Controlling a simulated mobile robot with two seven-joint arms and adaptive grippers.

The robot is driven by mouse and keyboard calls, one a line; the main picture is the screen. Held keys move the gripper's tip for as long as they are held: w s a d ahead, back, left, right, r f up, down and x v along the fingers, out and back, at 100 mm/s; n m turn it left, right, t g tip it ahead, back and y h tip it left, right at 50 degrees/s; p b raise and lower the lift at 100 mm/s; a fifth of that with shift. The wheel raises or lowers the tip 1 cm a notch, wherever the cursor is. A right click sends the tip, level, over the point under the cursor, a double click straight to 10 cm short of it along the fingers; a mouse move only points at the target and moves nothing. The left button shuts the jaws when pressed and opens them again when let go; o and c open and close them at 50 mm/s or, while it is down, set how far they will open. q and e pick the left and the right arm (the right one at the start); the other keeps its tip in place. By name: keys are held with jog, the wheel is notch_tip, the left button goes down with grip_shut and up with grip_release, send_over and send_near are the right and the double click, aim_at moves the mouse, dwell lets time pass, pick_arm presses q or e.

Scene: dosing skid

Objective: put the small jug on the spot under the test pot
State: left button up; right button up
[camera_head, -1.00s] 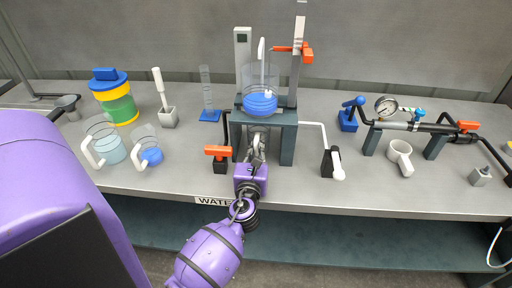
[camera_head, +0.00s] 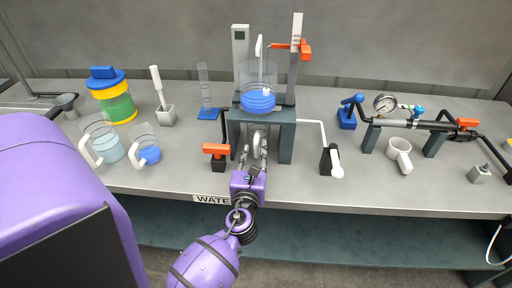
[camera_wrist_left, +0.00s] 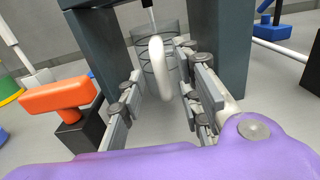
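The small jug, clear with a white handle (camera_head: 256,146), stands upright under the test pot (camera_head: 258,98), between the dark legs of the stand (camera_head: 287,143). In the left wrist view its clear body (camera_wrist_left: 142,50) is behind the white handle (camera_wrist_left: 161,68), which faces my gripper. My left gripper (camera_head: 253,160) is open in front of the stand. In the left wrist view its fingers (camera_wrist_left: 164,92) are spread, with gaps on both sides of the handle. The spot under the jug is hidden. My right gripper is not in view.
An orange-handled valve (camera_head: 217,153) stands close left of the stand, and a black-and-white one (camera_head: 331,162) to its right.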

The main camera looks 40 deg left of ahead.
pick_arm(q)
jog(key=b+v, duration=0.1)
jog(key=v, duration=0.6)
jog(key=shift+f, duration=0.1)
jog(key=shift+s+d, duration=0.35)
jog(key=shift+s, duration=0.2)
